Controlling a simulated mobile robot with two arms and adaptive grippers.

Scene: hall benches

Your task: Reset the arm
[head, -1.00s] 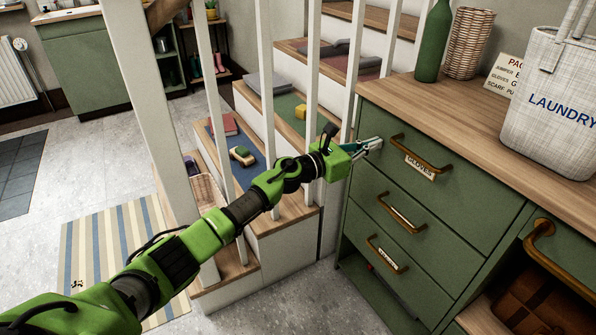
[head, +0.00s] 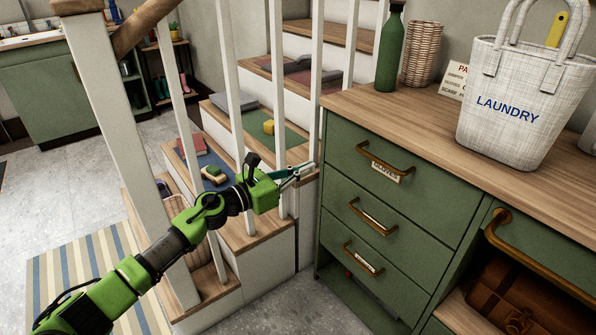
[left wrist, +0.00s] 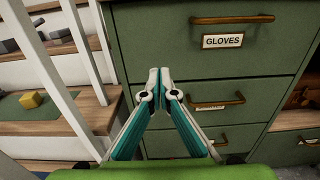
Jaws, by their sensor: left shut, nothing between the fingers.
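My left arm reaches in from the lower left in the head view. Its gripper (head: 303,168) is shut and empty, beside the left edge of the green drawer unit (head: 318,240) and in front of the white stair balusters. In the left wrist view the fingertips (left wrist: 160,75) meet in front of the unit's drawers, below and left of the top drawer's handle (left wrist: 232,19). The label under that handle reads GLOVES (left wrist: 222,40). All the drawers look shut. My right gripper is not in view.
A white laundry bag (head: 515,130), a green bottle (head: 390,50) and a wicker basket (head: 421,55) stand on the wooden top. Stairs behind the balusters (head: 280,90) hold a yellow block (head: 268,127) and other items. A striped rug (head: 85,285) lies at lower left.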

